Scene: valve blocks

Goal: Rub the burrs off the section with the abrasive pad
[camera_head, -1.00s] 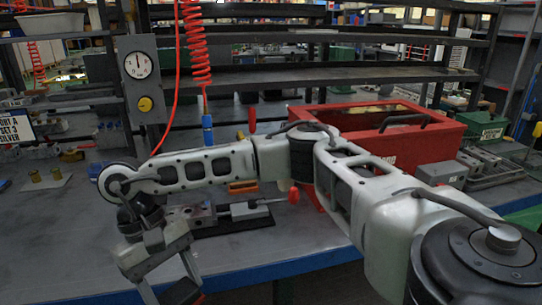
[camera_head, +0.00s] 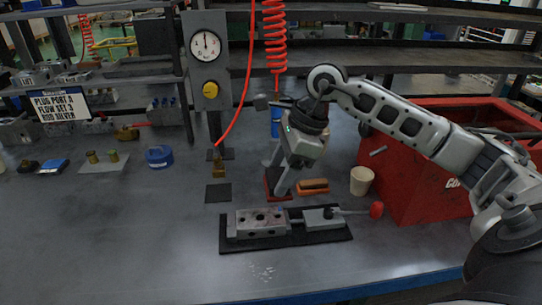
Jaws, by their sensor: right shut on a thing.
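The section appears to be the grey metal block (camera_head: 262,222) with dark holes in its top. It sits in a vise (camera_head: 322,218) with a red-knobbed handle on a black mat (camera_head: 290,243). Burrs on it are too small to make out. My right gripper (camera_head: 279,186) points down just behind the block and is shut on a flat dark-red pad (camera_head: 272,197), seemingly the abrasive pad, partly hidden by the fingers. The pad is at or close to the bench top, apart from the block. My left gripper is out of view.
An orange brush (camera_head: 313,186) and a cream cup (camera_head: 361,181) stand right of the gripper, before a large red bin (camera_head: 425,185). A dark square (camera_head: 218,193) and a brass fitting (camera_head: 219,168) are left. Pale specks (camera_head: 262,271) lie in front; the bench's front left is clear.

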